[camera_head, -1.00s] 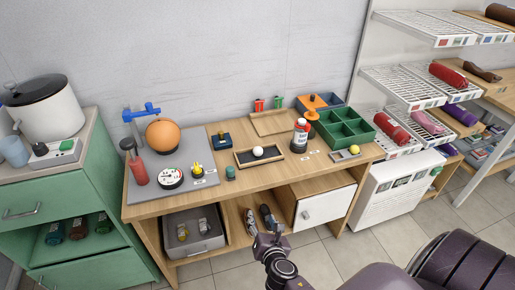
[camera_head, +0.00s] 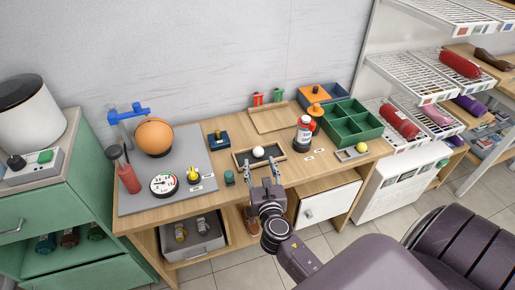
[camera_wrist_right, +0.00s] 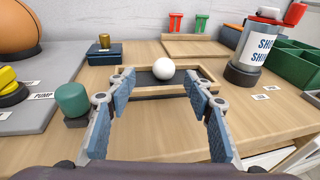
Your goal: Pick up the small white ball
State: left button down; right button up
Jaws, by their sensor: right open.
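The small white ball (camera_head: 258,152) sits in a shallow wooden tray with a dark inside (camera_head: 239,160) on the wooden workbench. In the right wrist view the ball (camera_wrist_right: 163,69) shows between and beyond my fingers, near the tray's middle, with the tray's rim (camera_wrist_right: 208,73) around it. My right gripper (camera_head: 264,184) is at the bench's front edge, in front of the tray, pointing toward it. In the wrist view its two fingers (camera_wrist_right: 160,90) are spread apart with nothing between them, short of the ball. My left gripper is not in view.
A teal cylinder (camera_wrist_right: 72,102) stands left of the tray, and a bottle with a white label (camera_wrist_right: 257,50) stands right of it.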

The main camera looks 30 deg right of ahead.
aim_at(259, 154)
jog(key=x, duration=0.3)
jog(key=shift+s+d, duration=0.15)
jog(key=shift+d, duration=0.15)
jog(key=shift+x, duration=1.2)
jog(key=shift+d+f, duration=0.15)
jog(key=shift+f, duration=0.1)
jog(key=shift+r, duration=0.1)
jog(key=shift+c, duration=0.5)
jog(key=c, duration=0.8)
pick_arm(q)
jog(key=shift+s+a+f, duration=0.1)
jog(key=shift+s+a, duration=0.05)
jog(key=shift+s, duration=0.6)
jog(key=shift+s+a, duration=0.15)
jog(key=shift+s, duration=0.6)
pick_arm(e)
jog(key=shift+c, duration=0.6)
